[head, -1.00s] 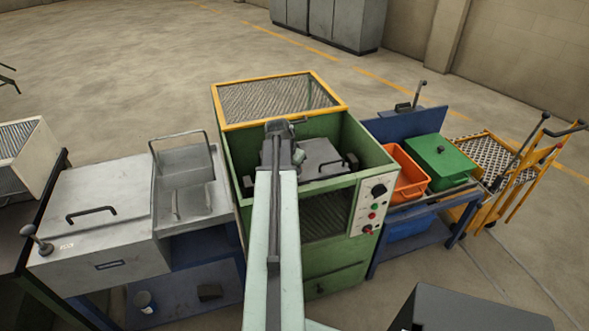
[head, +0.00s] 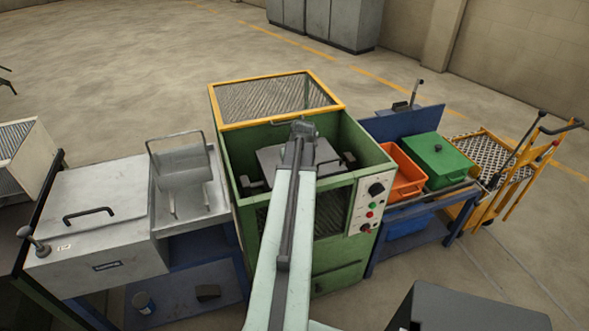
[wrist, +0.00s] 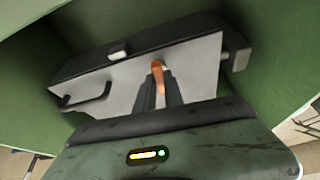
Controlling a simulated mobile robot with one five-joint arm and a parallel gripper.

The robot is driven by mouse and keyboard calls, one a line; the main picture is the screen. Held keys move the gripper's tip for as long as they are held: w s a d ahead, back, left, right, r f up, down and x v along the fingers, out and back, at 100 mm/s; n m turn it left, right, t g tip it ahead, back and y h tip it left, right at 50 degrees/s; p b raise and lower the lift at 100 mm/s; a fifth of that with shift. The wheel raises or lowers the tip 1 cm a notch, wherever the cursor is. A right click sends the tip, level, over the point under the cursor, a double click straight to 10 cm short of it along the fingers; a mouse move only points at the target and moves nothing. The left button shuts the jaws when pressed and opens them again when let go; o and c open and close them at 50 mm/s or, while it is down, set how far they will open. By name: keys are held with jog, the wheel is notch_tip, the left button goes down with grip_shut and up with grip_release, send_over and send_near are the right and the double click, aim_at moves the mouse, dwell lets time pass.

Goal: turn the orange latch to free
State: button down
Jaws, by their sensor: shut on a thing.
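The orange latch (wrist: 157,72) stands out from the light grey face of a block with a dark top in the wrist view. My gripper (wrist: 160,88) is shut on it, with one dark finger on each side of its lower part. In the head view, my gripper (head: 302,128) is over the open green cabinet (head: 375,160), in front of a grey plate (head: 268,158). The latch is hidden there behind my arm.
Green walls (wrist: 276,60) enclose the block on both sides. Black handles (wrist: 85,96) stick out near it. A yellow-framed mesh lid (head: 276,98) stands open behind the cabinet. Orange (head: 405,178) and green (head: 440,160) bins stand to the right, a grey bench (head: 100,235) to the left.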

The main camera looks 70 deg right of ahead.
jog(key=shift+n, duration=0.5)
jog(key=c, duration=1.4)
grip_release()
jog(key=shift+c, duration=0.2)
jog(key=p+v, duration=0.7)
jog(key=shift+s+r, duration=0.3)
jog(key=shift+r, duration=0.1)
